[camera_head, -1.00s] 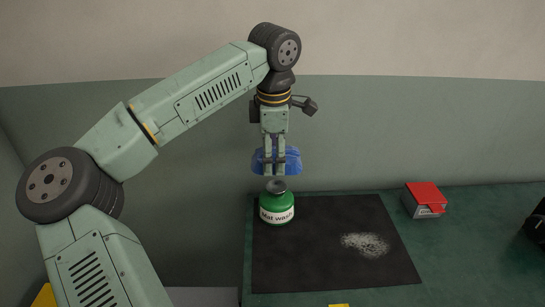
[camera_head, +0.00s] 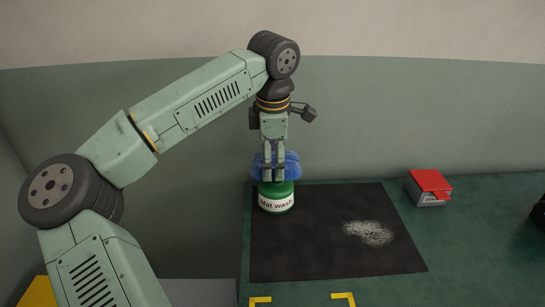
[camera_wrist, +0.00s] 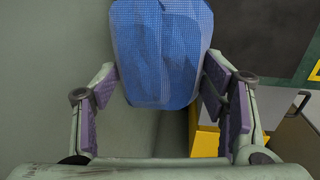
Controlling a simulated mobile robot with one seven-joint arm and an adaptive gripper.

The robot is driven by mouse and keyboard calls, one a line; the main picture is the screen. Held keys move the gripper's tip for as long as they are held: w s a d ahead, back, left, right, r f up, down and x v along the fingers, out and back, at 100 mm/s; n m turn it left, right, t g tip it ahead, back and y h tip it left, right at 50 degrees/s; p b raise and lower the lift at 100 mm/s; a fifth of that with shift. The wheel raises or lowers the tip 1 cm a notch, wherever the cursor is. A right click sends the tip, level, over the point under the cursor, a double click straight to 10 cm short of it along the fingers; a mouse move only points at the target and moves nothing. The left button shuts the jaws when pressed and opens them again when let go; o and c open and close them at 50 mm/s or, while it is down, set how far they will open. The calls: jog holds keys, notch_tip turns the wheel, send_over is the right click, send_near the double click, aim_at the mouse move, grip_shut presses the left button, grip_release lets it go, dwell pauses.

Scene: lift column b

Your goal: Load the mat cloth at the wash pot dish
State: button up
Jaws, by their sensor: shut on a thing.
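My gripper (camera_head: 272,179) points down and is shut on a blue cloth (camera_head: 291,165), which bulges out on both sides of the fingers. In the wrist view the cloth (camera_wrist: 160,55) is a folded, finely checked pad between the finger pads. The green wash pot (camera_head: 276,201), labelled "Mat Wash", stands upright on the far left corner of the black mat (camera_head: 310,245). The cloth and fingertips are right over its top and appear to touch it; actual contact is unclear. The pot's grey top dish is hidden behind them.
A pale powdery patch (camera_head: 368,233) lies on the mat's right half. A grey box with a red lid (camera_head: 430,182) stands right of the mat on the green table (camera_head: 480,240). Yellow corner marks (camera_head: 343,297) lie at the front. A dark object (camera_head: 540,213) shows at the right edge.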

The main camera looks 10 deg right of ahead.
jog(key=shift+f+b, duration=0.55)
jog(key=shift+f, duration=0.35)
dwell(0.9)
jog(key=shift+r, duration=0.1)
dwell(0.4)
jog(key=shift+r+p, duration=2.75)
jog(key=shift+r, duration=0.75)
jog(key=shift+f, duration=0.1)
